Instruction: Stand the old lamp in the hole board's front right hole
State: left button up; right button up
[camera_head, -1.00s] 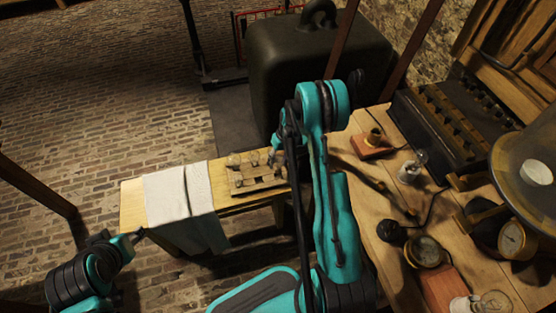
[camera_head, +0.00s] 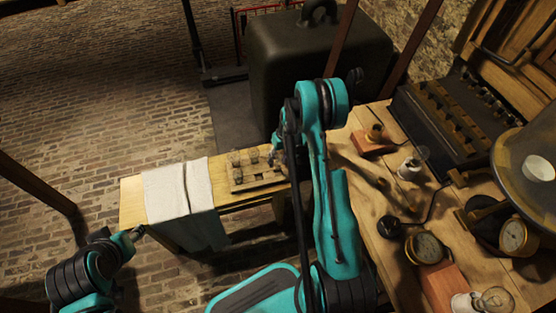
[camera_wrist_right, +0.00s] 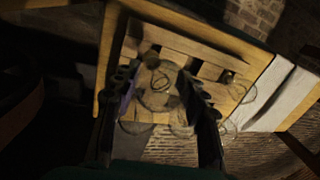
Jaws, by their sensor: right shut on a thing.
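The wooden hole board (camera_head: 262,185) lies on the small side table, with several glass lamps standing in it. It also shows in the right wrist view (camera_wrist_right: 200,52), with dark open holes along its upper part. My right gripper (camera_head: 274,158) is over the board's right end in the head view, partly hidden by my own arm. In the right wrist view, my right gripper (camera_wrist_right: 160,95) is shut on a clear glass lamp (camera_wrist_right: 158,82), seen from above over the board. Whether its base is in a hole is hidden. My left gripper (camera_head: 138,232) is away at the lower left; its jaws are too small to judge.
A white cloth (camera_head: 180,190) hangs over the side table (camera_head: 132,200) left of the board. More lamps (camera_wrist_right: 240,92) stand close beside the held one. The workbench (camera_head: 385,205) at right carries gauges, a lamp (camera_head: 412,165) and a cable.

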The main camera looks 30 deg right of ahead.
jog(key=shift+f, duration=1.55)
dwell(0.7)
jog(key=o, duration=1.4)
